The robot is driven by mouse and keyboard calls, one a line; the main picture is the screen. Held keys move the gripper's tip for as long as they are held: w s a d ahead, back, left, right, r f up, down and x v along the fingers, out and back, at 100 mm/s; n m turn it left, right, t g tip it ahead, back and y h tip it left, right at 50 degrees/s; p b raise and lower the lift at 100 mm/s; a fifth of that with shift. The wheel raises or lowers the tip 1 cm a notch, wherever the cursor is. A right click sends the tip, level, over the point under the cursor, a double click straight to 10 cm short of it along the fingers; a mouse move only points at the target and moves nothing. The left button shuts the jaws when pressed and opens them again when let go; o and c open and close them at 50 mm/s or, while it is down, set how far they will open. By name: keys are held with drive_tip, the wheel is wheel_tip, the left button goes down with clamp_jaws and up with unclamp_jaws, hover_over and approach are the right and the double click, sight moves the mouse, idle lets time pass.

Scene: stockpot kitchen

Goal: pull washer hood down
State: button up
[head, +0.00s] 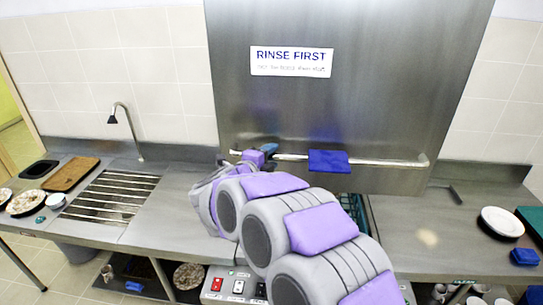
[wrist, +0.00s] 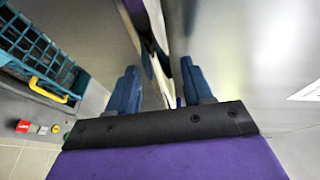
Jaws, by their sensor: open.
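The washer hood (head: 350,105) is a tall brushed-steel box with a "RINSE FIRST" label (head: 291,61). It is raised, with a gap between its lower edge and the counter. A steel bar handle (head: 385,161) runs along its lower front, with a blue cloth (head: 328,161) over its middle. My gripper (head: 268,151) is at the left part of this handle, left of the cloth. In the wrist view, its two blue fingers (wrist: 160,88) stand apart, with steel surfaces between and beyond them. I cannot tell whether they touch the bar.
A teal rack with a yellow handle (wrist: 48,88) is under the hood. Left are a tap (head: 127,125), a slatted drainer (head: 110,197) and a wooden board (head: 71,173). Right are white plates (head: 502,221) and a blue cloth (head: 524,257). A switch panel (head: 233,286) is at the front.

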drive_tip(key=shift+w+d+f, duration=0.1)
drive_tip(key=shift+w+d, duration=0.15)
drive_tip(key=shift+w, duration=0.15)
clamp_jaws()
idle(0.4)
